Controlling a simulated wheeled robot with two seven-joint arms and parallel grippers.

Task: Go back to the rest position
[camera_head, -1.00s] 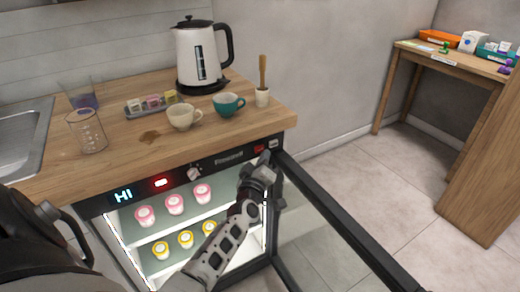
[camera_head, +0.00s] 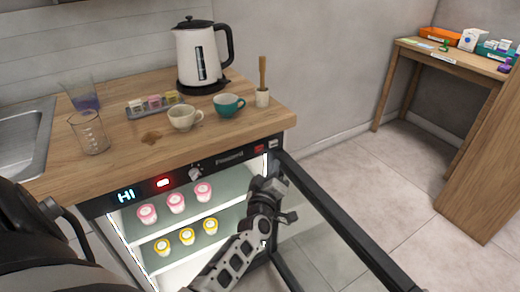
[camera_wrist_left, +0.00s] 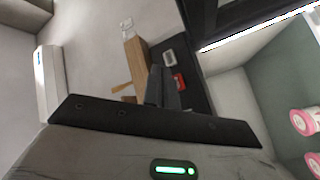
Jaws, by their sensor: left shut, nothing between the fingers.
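My left gripper (camera_head: 272,182) is in front of the open lit cabinet, close to the inner top corner of its door. It is shut and empty. Its closed fingers (camera_wrist_left: 164,88) show in the left wrist view, pointing toward the control panel with a red button (camera_wrist_left: 179,82). My left arm rises from the bottom of the head view, across the right part of the cabinet opening. My right gripper is not in view.
The open glass door (camera_head: 345,225) stands to the right of my left arm. Pink-lidded jars (camera_head: 176,203) and yellow-lidded jars (camera_head: 187,236) stand on the cabinet shelves. The wooden counter (camera_head: 225,130) above holds cups, a kettle (camera_head: 200,55) and beakers. Floor is clear at right.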

